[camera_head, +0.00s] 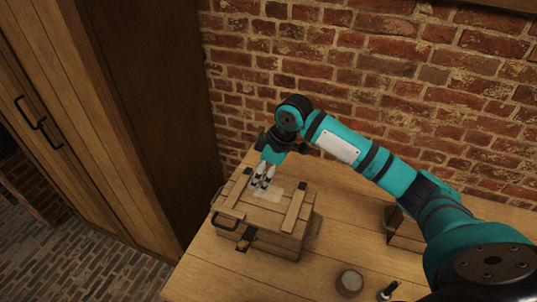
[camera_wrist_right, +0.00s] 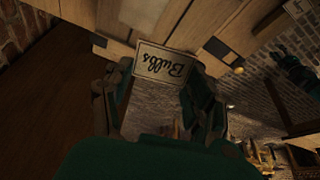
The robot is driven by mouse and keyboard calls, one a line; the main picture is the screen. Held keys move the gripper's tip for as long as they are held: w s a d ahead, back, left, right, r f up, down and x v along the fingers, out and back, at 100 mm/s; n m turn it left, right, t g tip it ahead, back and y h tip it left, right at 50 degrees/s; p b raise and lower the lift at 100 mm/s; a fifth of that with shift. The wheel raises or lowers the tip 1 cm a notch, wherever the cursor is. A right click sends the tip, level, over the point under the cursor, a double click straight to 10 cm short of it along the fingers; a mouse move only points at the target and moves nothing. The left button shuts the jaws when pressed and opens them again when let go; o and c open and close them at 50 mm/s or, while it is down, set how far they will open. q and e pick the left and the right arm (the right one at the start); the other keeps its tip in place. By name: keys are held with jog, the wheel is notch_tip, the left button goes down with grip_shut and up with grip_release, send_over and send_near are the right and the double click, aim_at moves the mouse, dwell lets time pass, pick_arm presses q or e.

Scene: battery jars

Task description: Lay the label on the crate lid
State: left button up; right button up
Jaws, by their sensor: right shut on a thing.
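The wooden crate (camera_head: 262,242) stands at the table's left end with its lid (camera_head: 234,190) closed. My right gripper (camera_head: 263,183) points down at the middle of the lid, between its two cross battens. In the right wrist view, the cream label (camera_wrist_right: 162,62) reading "Bulbs" is between the fingertips of my right gripper (camera_wrist_right: 158,82), which is shut on it. A pale patch shows at the fingertips in the head view; I cannot tell whether the label touches the lid. My left gripper is in neither view.
A smaller wooden box (camera_head: 404,232) stands to the right, partly behind my right arm. A round jar or lid (camera_head: 350,281) and a small dark object (camera_head: 389,290) lie at the front. A brick wall (camera_head: 350,60) and a tall wooden cabinet (camera_head: 120,120) bound the table.

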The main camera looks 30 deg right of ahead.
jog(key=w+d+n+y+p, duration=0.1)
jog(key=w+d+n, duration=0.1)
jog(key=d, duration=0.1)
jog(key=b, duration=0.6)
send_over(269, 192)
notch_tip(269, 192, down, 7)
jog(key=shift+r, duration=0.1)
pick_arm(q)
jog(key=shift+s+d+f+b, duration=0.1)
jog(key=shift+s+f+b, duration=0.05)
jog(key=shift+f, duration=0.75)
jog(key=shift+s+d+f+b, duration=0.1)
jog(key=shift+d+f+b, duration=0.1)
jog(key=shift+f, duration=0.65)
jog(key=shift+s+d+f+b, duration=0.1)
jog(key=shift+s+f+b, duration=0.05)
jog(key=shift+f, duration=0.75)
pick_arm(e)
jog(key=shift+f, duration=1.3)
jog(key=o, duration=0.8)
jog(key=shift+c, duration=0.2)
jog(key=shift+r, duration=0.1)
